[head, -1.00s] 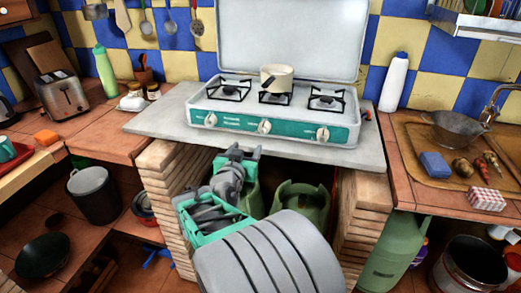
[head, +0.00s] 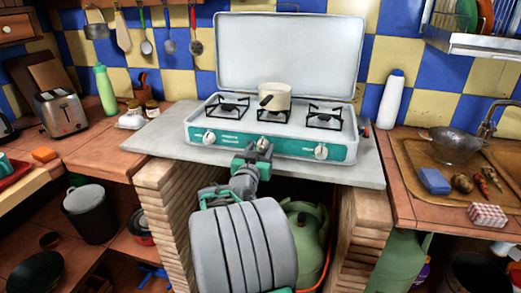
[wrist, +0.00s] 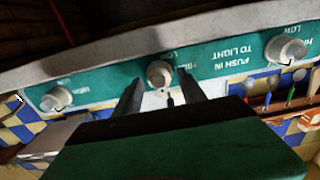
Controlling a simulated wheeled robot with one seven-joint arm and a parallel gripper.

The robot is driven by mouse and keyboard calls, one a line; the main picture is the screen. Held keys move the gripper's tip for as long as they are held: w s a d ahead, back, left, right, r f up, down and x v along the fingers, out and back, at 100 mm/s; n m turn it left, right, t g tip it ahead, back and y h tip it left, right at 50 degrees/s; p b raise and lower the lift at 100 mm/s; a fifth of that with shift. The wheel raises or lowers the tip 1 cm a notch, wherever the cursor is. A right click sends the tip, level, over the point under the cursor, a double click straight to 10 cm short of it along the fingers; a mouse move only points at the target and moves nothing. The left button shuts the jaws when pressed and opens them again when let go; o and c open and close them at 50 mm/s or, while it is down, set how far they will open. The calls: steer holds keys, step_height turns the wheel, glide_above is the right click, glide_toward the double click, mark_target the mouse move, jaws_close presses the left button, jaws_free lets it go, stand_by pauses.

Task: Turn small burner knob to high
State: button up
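The stove (head: 340,146) has a teal front panel with three pale knobs. In the head view the left knob (head: 209,137) and right knob (head: 321,151) are clear, while the middle knob (head: 263,145) is partly covered by my gripper (head: 254,156). In the wrist view, which is upside down, the middle knob (wrist: 159,73) sits just beyond and between my gripper's fingertips (wrist: 163,86). The two dark fingers are apart, with no visible contact on the knob. The outer knobs (wrist: 286,49) (wrist: 56,98) show at the sides. Which knob serves the small burner is not marked legibly.
A small pot (head: 276,96) stands on the middle burner, and the raised lid (head: 290,50) is behind it. The grey slab's front edge (head: 160,140) juts below the panel. A white bottle (head: 393,99) is at right.

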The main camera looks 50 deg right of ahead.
jaws_close()
steer(key=shift+n, duration=0.5)
steer(key=n, duration=0.3)
steer(key=shift+w+a+n, duration=0.1)
steer(key=shift+n, duration=0.3)
steer(key=n, duration=0.4)
steer(key=shift+n+p, duration=0.3)
steer(key=shift+p, duration=0.05)
steer(key=n+p, duration=0.2)
steer(key=n, duration=0.3)
steer(key=shift+w, duration=0.1)
steer(key=shift+f+n+p, duration=0.15)
steer(key=shift+n+p, duration=0.95)
steer(key=shift+n, duration=0.6)
steer(key=shift+o, duration=0.9)
jaws_free()
